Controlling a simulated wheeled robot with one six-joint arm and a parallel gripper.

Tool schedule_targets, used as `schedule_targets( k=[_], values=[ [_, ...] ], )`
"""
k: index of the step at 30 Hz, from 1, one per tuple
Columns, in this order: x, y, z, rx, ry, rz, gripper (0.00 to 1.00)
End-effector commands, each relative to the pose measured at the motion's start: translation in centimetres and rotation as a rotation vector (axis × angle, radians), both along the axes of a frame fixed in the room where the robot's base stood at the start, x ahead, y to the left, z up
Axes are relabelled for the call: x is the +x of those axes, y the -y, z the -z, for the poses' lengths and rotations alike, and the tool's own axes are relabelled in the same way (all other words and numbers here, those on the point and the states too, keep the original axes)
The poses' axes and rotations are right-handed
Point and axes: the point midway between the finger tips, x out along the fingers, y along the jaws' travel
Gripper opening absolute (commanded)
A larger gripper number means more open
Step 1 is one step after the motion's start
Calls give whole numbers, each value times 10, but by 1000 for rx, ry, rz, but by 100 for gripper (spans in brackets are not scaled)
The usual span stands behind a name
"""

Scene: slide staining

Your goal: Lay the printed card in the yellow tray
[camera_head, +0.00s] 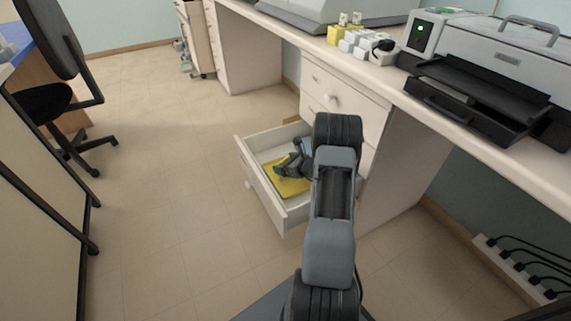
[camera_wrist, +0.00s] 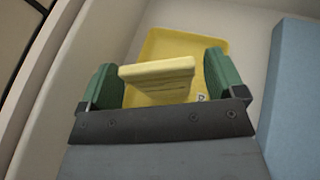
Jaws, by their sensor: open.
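The yellow tray (camera_wrist: 184,45) lies in the open drawer (camera_head: 262,190); it also shows in the head view (camera_head: 286,187). My gripper (camera_head: 290,168) is down in the drawer over the tray. In the wrist view my green fingers (camera_wrist: 160,72) are apart. A pale yellow, block-like piece (camera_wrist: 157,69) with fine streaks lies between them, with a gap at each end. A small white patch with a dark mark (camera_wrist: 201,97) shows by the right finger; I cannot tell whether it is part of the printed card. The near part of the tray is hidden by my gripper.
A blue block-shaped thing (camera_wrist: 292,95) is in the drawer right of the tray. The drawer front (camera_wrist: 82,40) is close on the left. The white desk (camera_head: 395,88) with a printer (camera_head: 500,60) stands above right. Floor left of the drawer is clear.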

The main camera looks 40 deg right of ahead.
Motion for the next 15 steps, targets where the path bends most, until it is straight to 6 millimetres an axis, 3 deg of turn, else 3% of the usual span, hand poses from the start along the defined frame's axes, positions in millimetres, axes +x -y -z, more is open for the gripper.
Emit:
schedule_targets(
  k=[5,15],
  values=[
    [-3,1,-6,1,0,1,89],
    [-58,16,-31,0,0,4,89]
  ],
)
